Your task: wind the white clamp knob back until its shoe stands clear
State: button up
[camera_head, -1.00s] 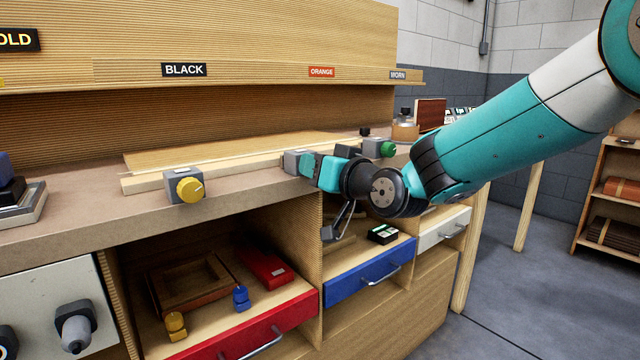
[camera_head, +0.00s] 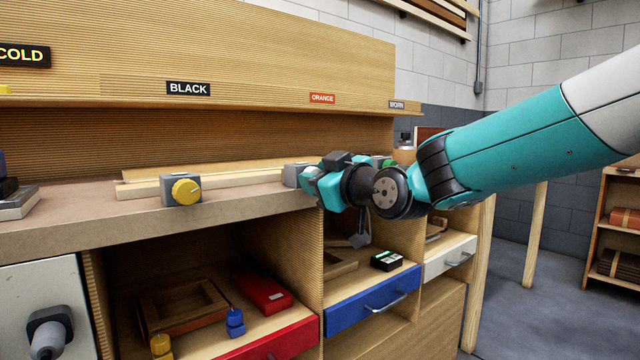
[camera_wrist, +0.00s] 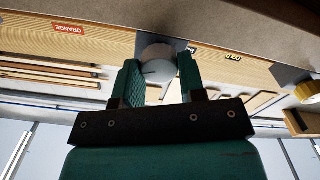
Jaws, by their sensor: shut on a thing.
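The white clamp knob (camera_wrist: 157,60) sits between my gripper's two teal fingers in the wrist view. My gripper (camera_wrist: 159,82) is shut on it. In the head view my gripper (camera_head: 309,182) reaches the bench's front edge and hides the knob. The knob's grey clamp block (camera_head: 293,174) shows just left of the fingers. Its shoe is hidden, so I cannot tell whether it touches the work.
A clamp with a yellow knob (camera_head: 186,191) stands to the left on the bench edge. A green knob (camera_head: 389,162) is mostly hidden behind my wrist. Below are open compartments, a red drawer (camera_head: 285,340) and a blue drawer (camera_head: 375,293).

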dwell(0.4)
jog(key=o, duration=0.9)
jog(key=shift+w, duration=0.1)
jog(key=shift+d, duration=0.1)
jog(key=v, duration=1.7)
